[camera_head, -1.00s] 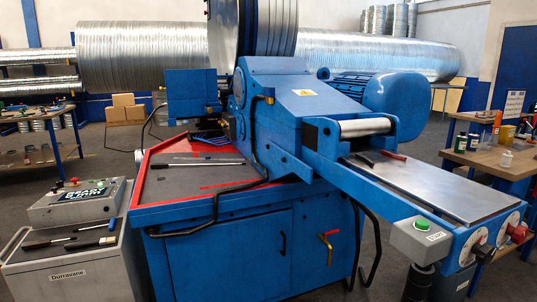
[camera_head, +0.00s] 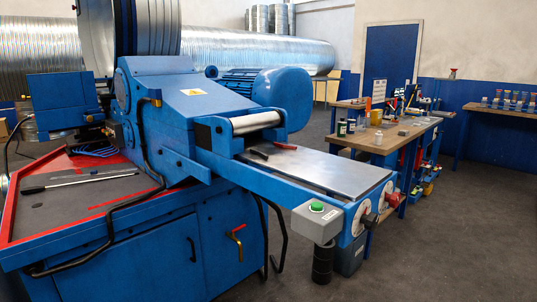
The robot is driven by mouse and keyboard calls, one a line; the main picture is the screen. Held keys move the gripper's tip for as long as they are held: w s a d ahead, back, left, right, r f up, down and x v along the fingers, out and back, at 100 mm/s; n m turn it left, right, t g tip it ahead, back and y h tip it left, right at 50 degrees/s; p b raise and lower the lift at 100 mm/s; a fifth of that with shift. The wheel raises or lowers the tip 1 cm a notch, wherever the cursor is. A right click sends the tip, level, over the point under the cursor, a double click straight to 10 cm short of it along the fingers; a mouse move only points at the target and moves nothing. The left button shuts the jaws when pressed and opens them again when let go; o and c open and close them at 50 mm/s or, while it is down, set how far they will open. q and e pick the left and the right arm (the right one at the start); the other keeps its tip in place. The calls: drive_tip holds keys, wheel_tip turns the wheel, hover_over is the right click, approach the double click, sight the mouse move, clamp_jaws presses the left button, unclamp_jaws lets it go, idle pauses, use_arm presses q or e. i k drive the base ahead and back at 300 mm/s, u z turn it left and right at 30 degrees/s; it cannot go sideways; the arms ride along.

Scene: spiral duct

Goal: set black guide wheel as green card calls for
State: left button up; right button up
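At the front end of the blue machine's feed table (camera_head: 325,175) are two white round dials. The nearer dial carries a black handle or wheel (camera_head: 370,220), which looks like the black guide wheel; the dial marks are too small to read. The other carries a red handle or wheel (camera_head: 393,200). I cannot make out a green card; a small whitish card (camera_head: 379,90) stands on the workbench behind, its print unreadable. Neither of my grippers is in view.
A grey box with a green button (camera_head: 317,208) sticks out beside the black wheel, with a black cylinder (camera_head: 322,264) below. A cluttered wooden workbench (camera_head: 390,135) stands behind the feed table. The grey floor (camera_head: 460,250) at the right is open.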

sight(370, 220)
drive_tip(key=z, duration=2.1)
drive_tip(key=i, duration=2.8)
drive_tip(key=u, duration=2.65)
